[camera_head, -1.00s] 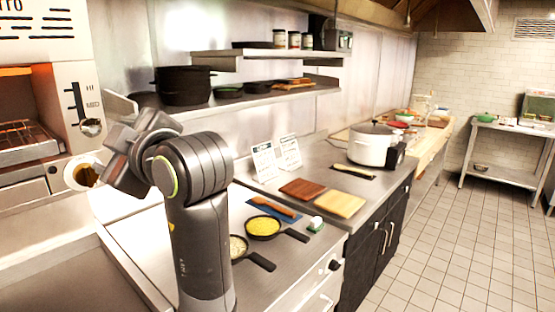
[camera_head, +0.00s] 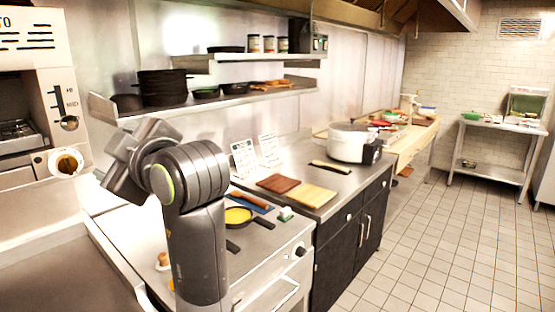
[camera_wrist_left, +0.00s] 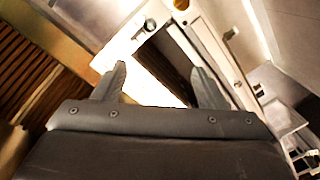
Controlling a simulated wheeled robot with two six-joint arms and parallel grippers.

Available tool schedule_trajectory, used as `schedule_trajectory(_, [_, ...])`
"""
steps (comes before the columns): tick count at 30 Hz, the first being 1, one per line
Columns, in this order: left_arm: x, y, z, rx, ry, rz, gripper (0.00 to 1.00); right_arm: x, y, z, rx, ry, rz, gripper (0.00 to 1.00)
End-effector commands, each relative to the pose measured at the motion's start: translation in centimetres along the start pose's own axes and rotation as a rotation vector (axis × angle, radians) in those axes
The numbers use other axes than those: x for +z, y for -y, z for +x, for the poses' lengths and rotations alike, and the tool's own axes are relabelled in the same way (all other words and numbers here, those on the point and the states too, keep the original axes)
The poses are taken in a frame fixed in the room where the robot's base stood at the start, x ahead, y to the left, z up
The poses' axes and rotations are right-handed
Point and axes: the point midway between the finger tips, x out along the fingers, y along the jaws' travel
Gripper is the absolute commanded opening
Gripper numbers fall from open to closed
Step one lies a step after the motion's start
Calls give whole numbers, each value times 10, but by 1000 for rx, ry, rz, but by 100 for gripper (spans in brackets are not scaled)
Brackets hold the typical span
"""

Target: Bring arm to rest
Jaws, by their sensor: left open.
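My left arm (camera_head: 190,185) rises from the bottom of the head view. It bends at the elbow, and its wrist end points left beside the oven; its fingers cannot be made out there. In the left wrist view, my left gripper (camera_wrist_left: 160,82) is open, its two dark fingers apart with nothing between them. Beyond the fingers is a pale, bright surface. My right gripper is not in view.
An oven with a round knob (camera_head: 66,164) stands at the left. A shelf with black pots (camera_head: 165,87) runs along the wall. A yellow-filled pan (camera_head: 238,216), cutting boards (camera_head: 314,195) and a white pot (camera_head: 347,145) sit on the counter. The tiled floor (camera_head: 430,240) at right is clear.

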Motion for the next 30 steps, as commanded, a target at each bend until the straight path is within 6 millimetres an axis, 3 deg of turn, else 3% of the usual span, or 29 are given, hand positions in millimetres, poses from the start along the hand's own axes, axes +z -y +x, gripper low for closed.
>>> schedule_trajectory(11, [51, 45, 33, -12, 93, 183, 65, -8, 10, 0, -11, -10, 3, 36])
schedule_trajectory(17, [93, 93, 54, -17, 184, 340, 65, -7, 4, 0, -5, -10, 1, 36])
schedule_trajectory(24, [156, 194, 72, -11, 369, 614, 65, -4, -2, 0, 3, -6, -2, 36])
schedule_trajectory(30, [193, 286, 65, 11, 545, 828, 65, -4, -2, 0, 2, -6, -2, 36])
